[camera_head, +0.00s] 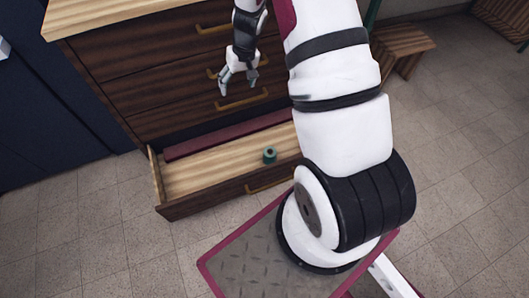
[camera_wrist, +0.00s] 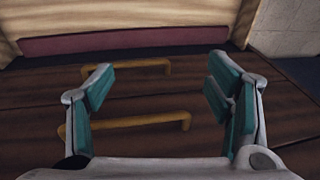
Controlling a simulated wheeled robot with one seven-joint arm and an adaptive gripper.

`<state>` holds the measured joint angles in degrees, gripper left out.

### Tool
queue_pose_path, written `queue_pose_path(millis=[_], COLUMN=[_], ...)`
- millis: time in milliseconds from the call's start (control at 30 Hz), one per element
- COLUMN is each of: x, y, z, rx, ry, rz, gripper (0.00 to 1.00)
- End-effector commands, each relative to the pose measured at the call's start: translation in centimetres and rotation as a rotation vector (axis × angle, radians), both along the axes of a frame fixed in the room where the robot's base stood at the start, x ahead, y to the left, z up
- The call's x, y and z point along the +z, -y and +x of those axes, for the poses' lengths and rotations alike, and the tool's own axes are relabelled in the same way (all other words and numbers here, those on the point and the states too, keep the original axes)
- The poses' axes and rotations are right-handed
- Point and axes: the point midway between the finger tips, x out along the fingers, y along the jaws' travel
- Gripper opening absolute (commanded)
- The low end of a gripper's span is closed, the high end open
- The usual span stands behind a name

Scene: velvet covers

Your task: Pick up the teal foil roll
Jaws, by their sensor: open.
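The teal foil roll (camera_head: 270,155) is small and stands inside the open bottom drawer (camera_head: 205,172), towards its right side and near its front wall. My gripper (camera_head: 237,84) is open and empty. It hangs in front of the closed drawers, above and behind the roll in the head view, and apart from it. In the wrist view my gripper (camera_wrist: 160,68) shows its two fingers spread wide, with teal pads and nothing between them. The roll does not show in the wrist view.
A dark wooden dresser (camera_head: 125,70) has closed drawers with yellow handles (camera_head: 243,102); they also show in the wrist view (camera_wrist: 130,122). A maroon strip (camera_head: 225,137) lies along the open drawer's back. A wooden stool (camera_head: 400,42) stands right. Tiled floor is free at front left.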

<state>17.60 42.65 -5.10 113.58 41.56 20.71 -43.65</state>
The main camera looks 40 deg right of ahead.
Motion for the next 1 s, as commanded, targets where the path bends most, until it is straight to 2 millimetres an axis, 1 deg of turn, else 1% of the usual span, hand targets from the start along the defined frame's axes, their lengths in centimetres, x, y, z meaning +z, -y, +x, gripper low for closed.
queue_pose_path(millis=[33,67,100,133,167,200,267,300,400,500,633,767,1000], x=[-4.5,-6.6,-9.3,-11.4,-13.4,-16.0,-19.7,-21.9,-26.3,-29.1,-31.1,-32.9,-37.5], y=[1.1,1.7,2.5,3.1,3.7,4.4,5.3,5.9,6.9,7.5,7.8,7.9,7.8], z=[-0.3,-0.4,-0.7,-1.0,-1.4,-2.0,-3.0,-3.8,-5.5,-6.8,-7.7,-7.9,-7.8], rx=[-0.019,-0.028,-0.040,-0.050,-0.057,-0.068,-0.081,-0.091,-0.104,-0.113,-0.120,-0.120,-0.120], ry=[-0.026,-0.036,-0.051,-0.063,-0.075,-0.090,-0.114,-0.129,-0.161,-0.183,-0.199,-0.202,-0.202], rz=[-0.005,-0.011,-0.019,-0.025,-0.033,-0.041,-0.055,-0.064,-0.082,-0.095,-0.102,-0.104,-0.104], gripper=[0.73,0.73,0.73,0.73,0.73,0.73,0.73,0.73,0.73,0.73,0.73,0.73,0.73])
